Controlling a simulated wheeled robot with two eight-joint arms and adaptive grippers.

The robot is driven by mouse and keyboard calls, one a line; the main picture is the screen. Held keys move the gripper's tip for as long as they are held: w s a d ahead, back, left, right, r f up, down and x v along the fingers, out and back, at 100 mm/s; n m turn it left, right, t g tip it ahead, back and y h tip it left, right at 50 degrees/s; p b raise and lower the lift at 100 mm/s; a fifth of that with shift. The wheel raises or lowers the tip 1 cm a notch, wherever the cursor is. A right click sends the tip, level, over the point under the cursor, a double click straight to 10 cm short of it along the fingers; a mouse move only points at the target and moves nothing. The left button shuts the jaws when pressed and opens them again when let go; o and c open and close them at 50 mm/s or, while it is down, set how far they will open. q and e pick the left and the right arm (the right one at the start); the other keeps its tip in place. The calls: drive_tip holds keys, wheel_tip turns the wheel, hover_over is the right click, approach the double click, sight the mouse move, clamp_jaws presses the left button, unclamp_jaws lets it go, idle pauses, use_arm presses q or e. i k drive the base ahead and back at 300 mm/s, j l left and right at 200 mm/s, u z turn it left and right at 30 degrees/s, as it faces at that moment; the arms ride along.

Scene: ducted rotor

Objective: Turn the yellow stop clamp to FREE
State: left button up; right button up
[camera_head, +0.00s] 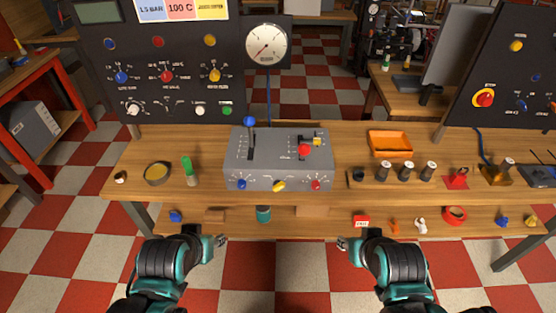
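A grey control box (235,168) stands on the wooden bench. A small yellow block (318,141) sits on its top at the right, beside the red-knobbed lever (304,150). A yellow knob (279,186) is on the box's front face, turned at a slant, between a blue and a red knob. I cannot tell for sure which yellow part is the stop clamp, and the labels are too small to read. My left gripper (221,240) and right gripper (342,243) are in front of the bench, apart from the box. Their finger gap is too small to judge.
A blue-knobbed lever (250,122) rises at the box's left. A green-topped bottle (188,171) and a round yellow dish (157,173) stand left of it. An orange tray (390,143) and several dark cylinders (406,173) are right. A lower shelf (330,225) holds small parts.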

sight(279, 185)
drive_tip(key=k+l, duration=0.3)
drive_tip(key=l, duration=0.15)
drive_tip(key=k+l, duration=0.25)
drive_tip(key=l, duration=0.15)
drive_tip(key=k+l, duration=0.3)
drive_tip(key=l, duration=0.15)
drive_tip(key=i+u, duration=0.05)
